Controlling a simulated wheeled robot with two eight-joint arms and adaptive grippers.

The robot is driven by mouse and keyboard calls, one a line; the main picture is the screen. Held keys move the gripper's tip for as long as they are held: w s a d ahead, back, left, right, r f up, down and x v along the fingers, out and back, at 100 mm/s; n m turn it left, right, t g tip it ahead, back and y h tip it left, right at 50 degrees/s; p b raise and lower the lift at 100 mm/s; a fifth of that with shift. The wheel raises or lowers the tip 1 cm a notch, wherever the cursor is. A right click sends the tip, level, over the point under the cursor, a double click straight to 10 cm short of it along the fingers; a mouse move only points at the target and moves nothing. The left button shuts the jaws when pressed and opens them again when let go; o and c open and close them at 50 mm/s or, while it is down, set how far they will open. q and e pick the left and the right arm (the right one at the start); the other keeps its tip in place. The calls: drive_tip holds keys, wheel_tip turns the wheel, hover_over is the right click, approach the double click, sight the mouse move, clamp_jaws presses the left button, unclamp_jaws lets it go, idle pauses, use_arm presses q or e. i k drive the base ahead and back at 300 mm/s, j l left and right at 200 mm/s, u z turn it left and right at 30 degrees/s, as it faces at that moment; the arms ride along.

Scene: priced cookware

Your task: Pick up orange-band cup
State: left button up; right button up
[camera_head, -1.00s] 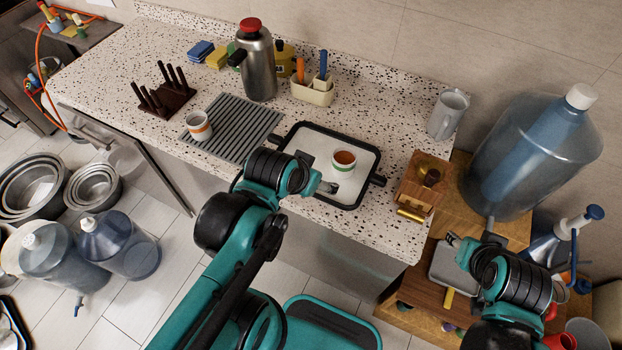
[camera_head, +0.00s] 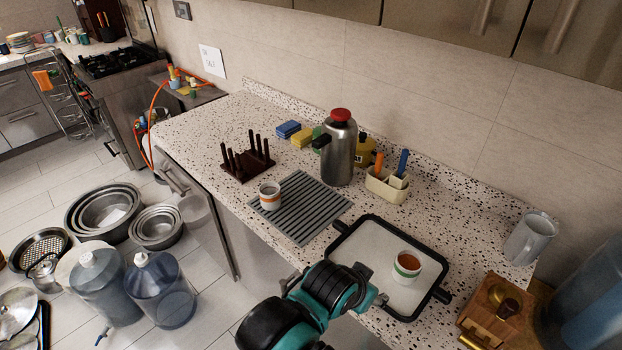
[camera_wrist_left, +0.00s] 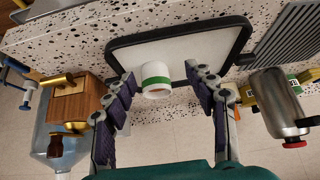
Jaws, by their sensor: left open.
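The orange-band cup (camera_head: 270,195) is white and stands upright on the grey ribbed drying mat (camera_head: 312,208) in the head view. A second white cup, with a green band (camera_head: 407,264) and brown contents, stands on the black-rimmed tray (camera_head: 338,236). My left gripper (camera_head: 378,298) is at the tray's near side, close to the green-band cup and away from the orange-band cup. In the left wrist view my left gripper (camera_wrist_left: 160,73) is open, with the green-band cup (camera_wrist_left: 155,81) showing between its fingers. The orange-band cup is not visible there. My right gripper is out of view.
A steel flask (camera_head: 340,150) stands behind the mat, and a dark wooden peg rack (camera_head: 247,162) is to its left. A utensil holder (camera_head: 387,187), grey mug (camera_head: 530,239) and wooden grinder (camera_head: 494,308) are to the right. The counter's left end is clear.

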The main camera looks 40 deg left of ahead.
sight(270, 192)
drive_tip(key=u, duration=1.75)
drive_tip(key=i+j+z, duration=0.1)
drive_tip(key=i+j, duration=0.75)
drive_tip(key=j, duration=0.15)
drive_tip(key=z, duration=1.95)
drive_tip(key=j, duration=0.1)
